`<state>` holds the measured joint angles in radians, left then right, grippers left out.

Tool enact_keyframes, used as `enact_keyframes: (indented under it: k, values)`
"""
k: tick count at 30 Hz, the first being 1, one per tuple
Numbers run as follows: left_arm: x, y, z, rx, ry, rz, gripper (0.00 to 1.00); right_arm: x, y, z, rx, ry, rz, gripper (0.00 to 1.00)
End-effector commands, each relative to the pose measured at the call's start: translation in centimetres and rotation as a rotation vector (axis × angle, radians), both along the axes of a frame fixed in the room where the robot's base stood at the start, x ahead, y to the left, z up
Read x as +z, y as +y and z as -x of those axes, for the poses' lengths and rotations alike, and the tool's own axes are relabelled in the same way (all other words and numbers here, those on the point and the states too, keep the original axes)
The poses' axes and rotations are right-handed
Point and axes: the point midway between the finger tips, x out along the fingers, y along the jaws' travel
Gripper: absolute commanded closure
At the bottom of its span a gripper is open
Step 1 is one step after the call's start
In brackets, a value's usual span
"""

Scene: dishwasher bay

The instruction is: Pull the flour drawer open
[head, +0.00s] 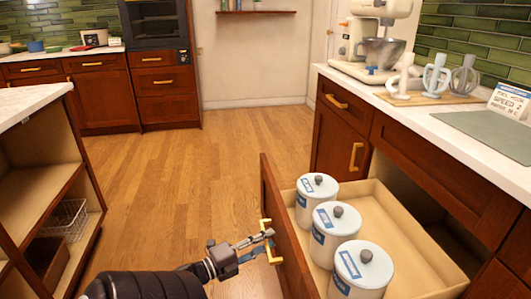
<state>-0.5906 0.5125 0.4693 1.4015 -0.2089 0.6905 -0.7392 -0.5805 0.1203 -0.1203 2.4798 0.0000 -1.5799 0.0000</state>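The flour drawer (406,233) is a dark wooden drawer with a pale inside, and it stands far out from the right counter. Three white lidded canisters with blue labels stand in it in a row: a far one (303,211), a middle one (324,246) and a near one (347,284). The label text is too small to read. A brass handle (277,257) is on the drawer's front. My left gripper (269,240) is at this handle, its fingers close around the bar. Whether they are clamped on it is unclear. My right gripper is out of view.
An open shelf unit (40,173) with a wire basket (66,220) stands at left. The wooden floor (190,180) between is clear.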

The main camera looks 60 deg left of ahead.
Motion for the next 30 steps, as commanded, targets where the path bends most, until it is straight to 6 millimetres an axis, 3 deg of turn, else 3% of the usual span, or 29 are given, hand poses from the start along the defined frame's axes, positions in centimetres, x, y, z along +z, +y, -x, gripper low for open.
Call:
enact_keyframes:
  k: [5, 15, 21, 30]
  values:
    - [-0.1, 0.0, 1.1, 0.0, 0.002, 0.001, 0.71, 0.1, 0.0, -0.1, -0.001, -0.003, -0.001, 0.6]
    - [-0.1, 0.0, 8.0, 0.002, 0.004, 0.0, 0.71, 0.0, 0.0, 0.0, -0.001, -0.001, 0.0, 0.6]
    - [-0.1, 0.0, 11.0, 0.001, 0.002, 0.001, 0.71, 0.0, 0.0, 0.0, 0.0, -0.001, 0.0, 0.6]
    - [0.0, 0.0, 12.1, 0.0, 0.0, 0.0, 0.71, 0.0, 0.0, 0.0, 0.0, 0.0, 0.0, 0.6]
